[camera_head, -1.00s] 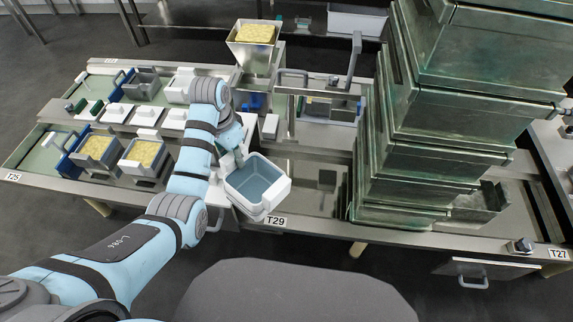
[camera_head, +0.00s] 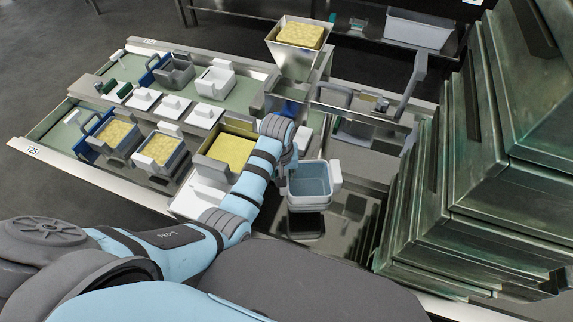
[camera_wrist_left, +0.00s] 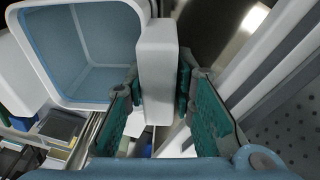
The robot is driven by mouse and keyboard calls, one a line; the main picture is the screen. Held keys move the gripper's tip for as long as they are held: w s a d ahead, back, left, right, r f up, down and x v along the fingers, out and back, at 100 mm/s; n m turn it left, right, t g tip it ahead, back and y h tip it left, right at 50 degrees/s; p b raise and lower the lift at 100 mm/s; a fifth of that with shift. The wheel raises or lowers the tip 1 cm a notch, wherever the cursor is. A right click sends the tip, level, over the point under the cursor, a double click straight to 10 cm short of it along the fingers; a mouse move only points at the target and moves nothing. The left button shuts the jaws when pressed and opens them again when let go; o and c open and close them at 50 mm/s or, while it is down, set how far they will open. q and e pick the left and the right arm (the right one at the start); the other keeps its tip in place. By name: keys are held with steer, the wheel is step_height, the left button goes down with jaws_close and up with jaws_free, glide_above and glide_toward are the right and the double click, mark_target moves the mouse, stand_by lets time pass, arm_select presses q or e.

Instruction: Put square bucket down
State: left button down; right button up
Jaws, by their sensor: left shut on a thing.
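The square bucket (camera_head: 311,180) is blue inside with a white rim and a white grip block on its side. It is upright and looks empty. My left gripper (camera_head: 287,172) is shut on the bucket's white block. In the left wrist view, the bucket (camera_wrist_left: 85,52) opens at the upper left and the two green fingers (camera_wrist_left: 158,82) close on both sides of the block. The bucket is over the dark metal part of the bench (camera_head: 348,222); whether its base touches anything is hidden. My right gripper is not in view.
A tall stack of greenish metal boxes (camera_head: 480,190) stands close on the right. A metal hopper with yellow curd (camera_head: 299,36) is behind. A larger yellow-filled container (camera_head: 231,150) and smaller moulds of curd (camera_head: 161,149) stand to the left. A press lever (camera_head: 413,88) rises behind right.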

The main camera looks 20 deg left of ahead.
arm_select(q)
steer(key=f, duration=0.3)
steer(key=f+b, duration=0.1)
steer(key=shift+w+f, duration=0.3)
step_height(320, 180, down, 4)
steer(key=shift+s+r+b, duration=0.1)
steer(key=shift+b, duration=0.75)
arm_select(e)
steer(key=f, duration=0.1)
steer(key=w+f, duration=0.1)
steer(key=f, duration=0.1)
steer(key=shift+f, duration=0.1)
arm_select(q)
steer(key=c, duration=1.4)
jaws_free()
steer(key=shift+s, duration=0.15)
steer(key=shift+o, duration=0.2)
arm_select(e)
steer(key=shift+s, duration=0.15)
